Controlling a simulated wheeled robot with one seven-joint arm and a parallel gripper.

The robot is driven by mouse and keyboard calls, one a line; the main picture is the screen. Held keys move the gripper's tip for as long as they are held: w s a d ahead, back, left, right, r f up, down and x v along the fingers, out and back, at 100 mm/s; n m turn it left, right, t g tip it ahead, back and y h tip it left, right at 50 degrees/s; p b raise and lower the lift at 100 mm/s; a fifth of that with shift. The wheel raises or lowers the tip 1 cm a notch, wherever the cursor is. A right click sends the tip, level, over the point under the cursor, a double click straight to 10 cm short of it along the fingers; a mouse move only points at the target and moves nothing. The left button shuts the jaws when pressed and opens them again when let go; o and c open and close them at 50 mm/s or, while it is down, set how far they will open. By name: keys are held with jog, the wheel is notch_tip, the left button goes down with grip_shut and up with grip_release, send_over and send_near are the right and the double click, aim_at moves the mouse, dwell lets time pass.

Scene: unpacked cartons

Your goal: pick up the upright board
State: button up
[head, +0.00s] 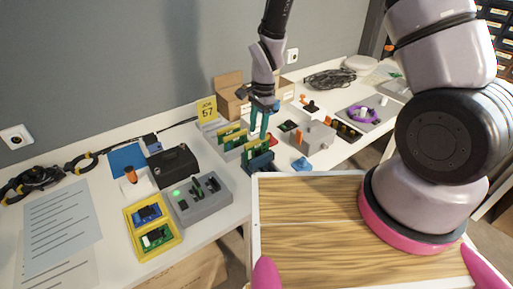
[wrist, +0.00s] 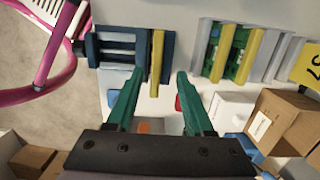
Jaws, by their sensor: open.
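An upright board with a yellow edge (wrist: 157,62) stands at one side of a dark blue slotted rack (wrist: 107,47). In the head view the board (head: 258,147) shows above the blue rack (head: 260,167), at the table's front edge. My gripper (wrist: 160,77) is open. In the wrist view its green fingertips lie on either side of the board's line, with no visible contact. In the head view my gripper (head: 259,136) points down at the board from above; the fingers partly hide it.
A grey rack with more yellow-edged boards (wrist: 226,50) stands close beside the blue one. A grey box with a green light (head: 201,202), a yellow tray (head: 131,217) and cardboard boxes (head: 232,95) are nearby. A pink-railed frame (wrist: 62,45) lies beyond the table edge.

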aim_at(257, 139)
jog(key=shift+s+a+f, duration=0.1)
jog(key=shift+s+f, duration=0.1)
jog(key=shift+f, duration=1.1)
jog(key=shift+s+a+f, duration=0.1)
jog(key=shift+s+f, duration=0.1)
jog(key=shift+f, duration=1.1)
jog(key=shift+d+f, duration=0.1)
jog(key=shift+f, duration=0.15)
grip_shut()
